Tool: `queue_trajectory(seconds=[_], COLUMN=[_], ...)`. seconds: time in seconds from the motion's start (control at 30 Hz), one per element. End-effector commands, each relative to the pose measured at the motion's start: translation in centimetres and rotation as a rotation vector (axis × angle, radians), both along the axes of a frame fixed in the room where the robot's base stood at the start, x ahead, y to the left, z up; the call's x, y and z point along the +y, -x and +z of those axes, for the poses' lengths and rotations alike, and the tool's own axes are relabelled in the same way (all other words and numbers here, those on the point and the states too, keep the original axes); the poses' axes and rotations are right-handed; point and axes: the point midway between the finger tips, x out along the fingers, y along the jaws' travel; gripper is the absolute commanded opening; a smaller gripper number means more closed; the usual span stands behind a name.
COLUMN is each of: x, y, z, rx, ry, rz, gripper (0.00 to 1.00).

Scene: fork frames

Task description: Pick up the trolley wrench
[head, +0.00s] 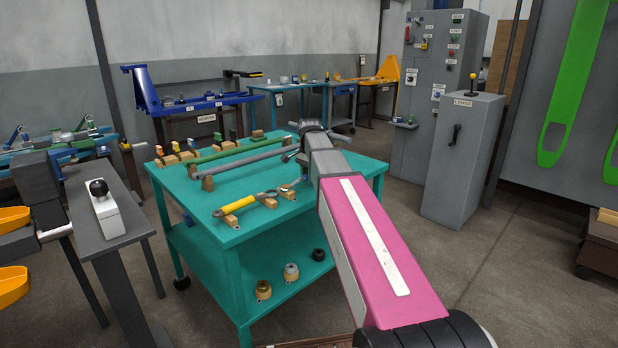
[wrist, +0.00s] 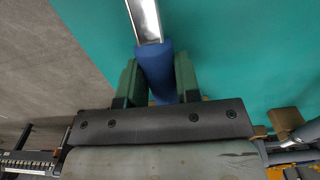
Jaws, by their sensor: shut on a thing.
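The teal trolley (head: 225,232) stands in front of me. In the wrist view its top (wrist: 255,50) fills the right and upper part. My gripper (wrist: 158,78) has its two green finger pads shut on a blue handle with a bright flat metal shaft (wrist: 145,20). The shaft runs out of the top of the view, so I cannot tell what its far end looks like. In the head view my gripper (head: 292,154) is over the trolley's far right part, and the held blue-handled tool is hidden. A yellow-handled tool (head: 239,204) lies on wooden blocks at the trolley's near side.
A green bar (head: 235,148) and a grey bar (head: 243,162) rest on blocks on the trolley, with small tools behind. Its lower shelf holds several round parts (head: 291,271). A grey cabinet (head: 458,165) stands to the right, a dark bench (head: 97,212) to the left.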

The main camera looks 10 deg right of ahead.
Motion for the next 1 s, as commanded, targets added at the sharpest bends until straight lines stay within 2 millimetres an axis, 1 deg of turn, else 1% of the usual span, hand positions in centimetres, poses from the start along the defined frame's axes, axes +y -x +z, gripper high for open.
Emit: queue_trajectory(seconds=[0.17,0.27,0.37,0.5,0.7,0.8,1.0], x=[0.0,0.0,0.0,2.4,5.6,6.9,8.6], y=[-0.1,-0.1,-0.1,2.1,4.7,5.6,6.9], z=[0.9,2.2,4.0,5.8,8.3,9.3,10.6], rx=[-0.001,-0.003,-0.004,-0.002,-0.002,-0.001,-0.001], ry=[0.000,0.001,0.000,0.000,0.000,0.000,-0.001], rz=[0.000,0.000,0.000,0.004,0.002,0.003,0.001], gripper=[0.00,0.00,0.00,0.00,0.00,0.00,0.00])
